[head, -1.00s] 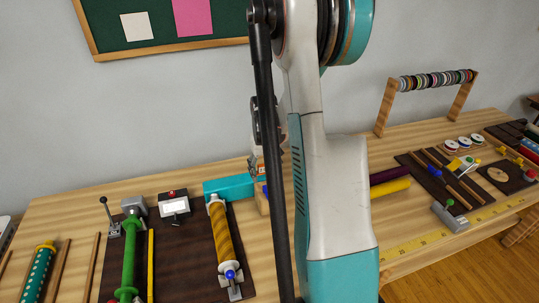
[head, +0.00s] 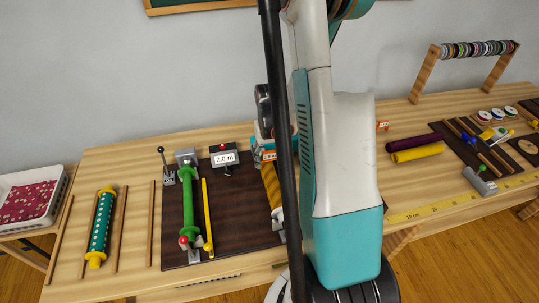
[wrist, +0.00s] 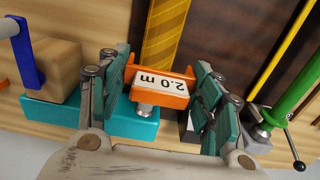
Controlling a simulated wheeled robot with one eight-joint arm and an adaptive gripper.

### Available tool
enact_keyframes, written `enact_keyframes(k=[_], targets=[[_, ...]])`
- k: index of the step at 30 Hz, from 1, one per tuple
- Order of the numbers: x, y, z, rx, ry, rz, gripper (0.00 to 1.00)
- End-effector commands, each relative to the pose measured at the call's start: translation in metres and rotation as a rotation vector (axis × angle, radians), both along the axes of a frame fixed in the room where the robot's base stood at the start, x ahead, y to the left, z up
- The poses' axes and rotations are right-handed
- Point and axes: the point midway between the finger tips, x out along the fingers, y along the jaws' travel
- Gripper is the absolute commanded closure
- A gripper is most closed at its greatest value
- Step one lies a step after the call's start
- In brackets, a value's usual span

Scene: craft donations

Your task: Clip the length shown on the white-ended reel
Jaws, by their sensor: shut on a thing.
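In the wrist view my gripper (wrist: 164,72) is shut on an orange clip (wrist: 179,100) with a white label reading 2.0 m. The clip lies across the end of the gold cloth reel (wrist: 166,35), by its metal spindle end. I cannot tell whether the clip touches the cloth. In the head view the gold reel (head: 270,184) is partly hidden by my arm, and my gripper (head: 264,143) is at its far end. The display (head: 225,159) reads 2.0 m.
A green reel (head: 188,194) with a red knob and a yellow rod (head: 207,213) share the dark board. A lever (head: 164,165) stands behind. Another orange tag (head: 382,126) and purple and yellow rolls (head: 417,153) lie right. A teal block (wrist: 95,115) is close beside my gripper.

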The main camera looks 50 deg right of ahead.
Motion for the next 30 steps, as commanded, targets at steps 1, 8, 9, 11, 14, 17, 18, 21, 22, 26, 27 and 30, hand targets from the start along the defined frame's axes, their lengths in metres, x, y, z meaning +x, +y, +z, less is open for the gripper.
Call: enact_keyframes(k=[1, 8, 9, 11, 14, 17, 18, 21, 22, 26, 27, 30], targets=[[0.000, 0.000, -0.006, 0.000, 0.000, 0.000, 0.54], [0.000, 0.000, -0.025, 0.000, 0.000, 0.000, 0.54], [0.000, 0.000, -0.028, 0.000, 0.000, 0.000, 0.54], [0.000, 0.000, -0.033, 0.000, 0.000, 0.000, 0.54], [0.000, 0.000, -0.041, 0.000, 0.000, 0.000, 0.54], [0.000, 0.000, -0.049, 0.000, 0.000, 0.000, 0.54], [0.000, 0.000, -0.052, 0.000, 0.000, 0.000, 0.54], [0.000, 0.000, -0.061, 0.000, 0.000, 0.000, 0.54], [0.000, 0.000, -0.064, 0.000, 0.000, 0.000, 0.54], [0.000, 0.000, -0.071, 0.000, 0.000, 0.000, 0.54], [0.000, 0.000, -0.072, 0.000, 0.000, 0.000, 0.54], [0.000, 0.000, -0.073, 0.000, 0.000, 0.000, 0.54]])
